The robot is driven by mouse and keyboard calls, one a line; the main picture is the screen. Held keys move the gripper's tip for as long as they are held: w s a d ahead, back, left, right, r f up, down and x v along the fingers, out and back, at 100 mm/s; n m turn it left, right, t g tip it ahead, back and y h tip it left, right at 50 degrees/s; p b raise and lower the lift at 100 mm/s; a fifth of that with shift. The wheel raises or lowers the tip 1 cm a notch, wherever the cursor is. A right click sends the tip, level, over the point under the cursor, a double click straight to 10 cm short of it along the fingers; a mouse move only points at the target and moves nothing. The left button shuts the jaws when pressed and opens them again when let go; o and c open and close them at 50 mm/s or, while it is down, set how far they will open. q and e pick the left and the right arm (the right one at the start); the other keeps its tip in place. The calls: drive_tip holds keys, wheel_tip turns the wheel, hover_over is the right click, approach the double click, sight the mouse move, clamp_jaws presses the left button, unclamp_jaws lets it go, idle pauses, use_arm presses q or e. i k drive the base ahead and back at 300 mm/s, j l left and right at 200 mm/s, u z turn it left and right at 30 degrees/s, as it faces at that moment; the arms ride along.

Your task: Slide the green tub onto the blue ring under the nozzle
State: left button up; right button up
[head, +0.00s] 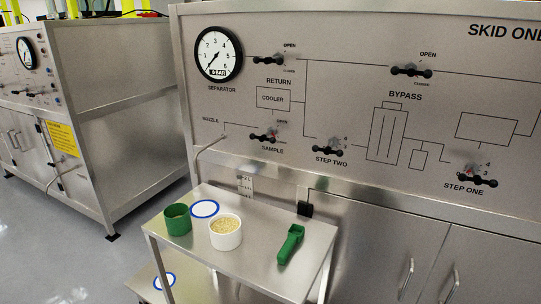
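The green tub (177,221) stands upright near the left end of the small steel table (262,273). The blue ring (204,209), with a white middle, lies flat on the table just to the right of the tub and a little farther back. The tub is beside the ring, not on it; I cannot tell whether their edges touch. The nozzle (208,146) is a thin bent pipe coming out of the panel above and behind the ring. Neither of my grippers shows in the head view.
A white tub (226,240) of pale grains stands right of the green tub, in front of the ring. A green scoop (291,244) lies farther right. Another blue ring (164,282) shows on the lower shelf. The skid panel (350,120) rises behind the table.

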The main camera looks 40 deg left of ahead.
sight(177, 216)
drive_tip(key=u, duration=1.95)
drive_tip(key=i+j, duration=0.1)
drive_tip(key=i+u, duration=0.05)
drive_tip(key=i, duration=0.05)
